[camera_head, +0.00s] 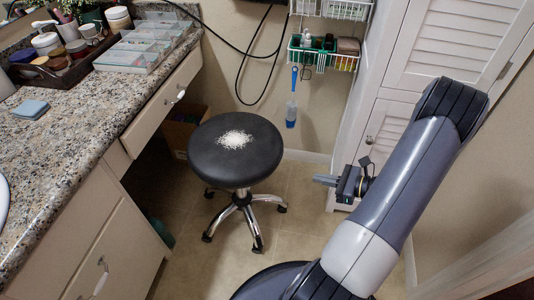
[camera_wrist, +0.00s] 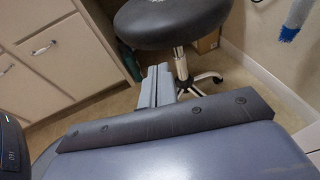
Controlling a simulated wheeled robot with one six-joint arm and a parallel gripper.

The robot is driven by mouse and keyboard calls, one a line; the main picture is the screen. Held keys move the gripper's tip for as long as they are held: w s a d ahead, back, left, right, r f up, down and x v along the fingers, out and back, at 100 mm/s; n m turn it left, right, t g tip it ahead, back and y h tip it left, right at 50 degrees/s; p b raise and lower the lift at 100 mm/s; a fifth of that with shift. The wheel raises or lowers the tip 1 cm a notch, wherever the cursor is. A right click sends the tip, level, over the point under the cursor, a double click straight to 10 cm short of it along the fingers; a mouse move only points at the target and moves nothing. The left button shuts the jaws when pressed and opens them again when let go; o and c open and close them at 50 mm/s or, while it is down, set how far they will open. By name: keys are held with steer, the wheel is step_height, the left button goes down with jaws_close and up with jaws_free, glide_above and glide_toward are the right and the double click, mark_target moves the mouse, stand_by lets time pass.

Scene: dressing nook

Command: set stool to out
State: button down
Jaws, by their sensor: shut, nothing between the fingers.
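The stool (camera_head: 225,165) has a round black seat, a chrome post and a chrome star base on casters. It stands upright on the tile floor, close to the vanity's knee space. A patch of white grains lies on its seat. In the wrist view its dark seat (camera_wrist: 170,22) fills the top middle, with the post and part of the base below. My gripper (camera_head: 322,180) is shut and empty, to the right of the stool and apart from it in the head view. In the wrist view my gripper (camera_wrist: 158,80) shows in front of the stool's post.
The granite vanity counter (camera_head: 60,150) runs along the left, with drawers below. A cardboard box (camera_head: 180,130) sits behind the stool. A louvered white cabinet (camera_head: 440,50) stands at the right. A wire rack (camera_head: 322,55) hangs on the wall. Bare floor (camera_head: 200,275) lies in front of the stool.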

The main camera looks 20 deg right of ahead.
steer(key=b, duration=0.3)
glide_toward(272, 167)
steer(key=x, duration=0.4)
steer(key=f+x, duration=0.1)
steer(key=x, duration=0.1)
steer(key=shift+w+d, duration=0.2)
steer(key=shift+w, duration=0.1)
steer(key=shift+w+a, duration=0.1)
steer(key=shift+w, duration=0.05)
steer(key=shift+w+a+b, duration=0.25)
steer(key=shift+w+a, duration=0.2)
steer(key=shift+a, duration=0.25)
steer(key=shift+w+a+b, duration=0.2)
steer(key=shift+w+a, duration=0.25)
steer(key=shift+a, duration=0.25)
